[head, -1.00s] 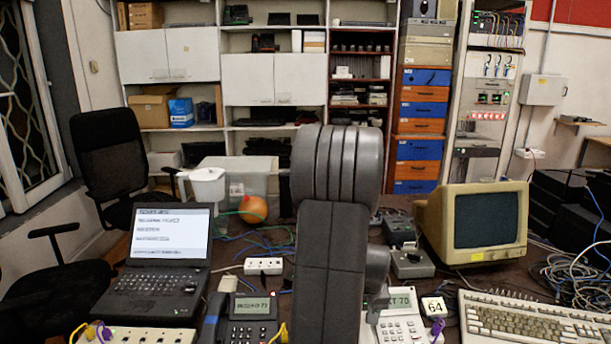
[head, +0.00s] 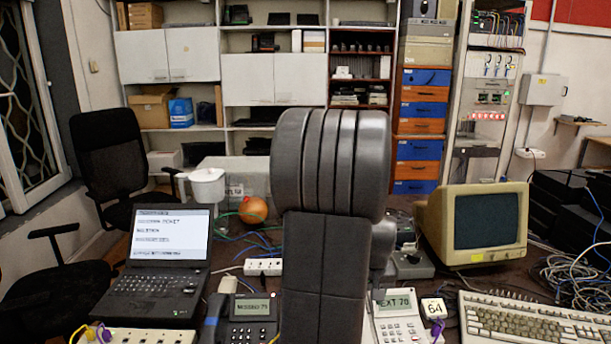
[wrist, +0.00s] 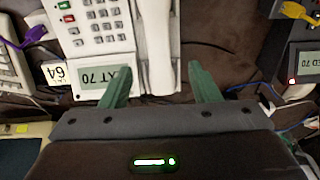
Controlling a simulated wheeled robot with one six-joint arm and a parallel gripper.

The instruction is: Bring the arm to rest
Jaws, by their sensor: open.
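My gripper (wrist: 162,82) shows in the wrist view with its two green fingers apart and nothing between them. It is above the desk, and a white desk phone (wrist: 100,28) with a display reading EXT 70 lies just past the fingertips. In the head view my grey arm stands upright in the middle and hides part of the desk; the gripper does not show there. The same white phone (head: 398,322) is partly hidden to the right of the arm. A dark phone (head: 250,318) is to the left of the arm.
A laptop (head: 160,270) and a power strip (head: 140,336) are at the left. A beige monitor (head: 482,228) and a keyboard (head: 530,318) are at the right. A white jug (head: 207,187) and an orange ball (head: 253,209) stand behind. Loose cables (head: 575,270) lie at the far right.

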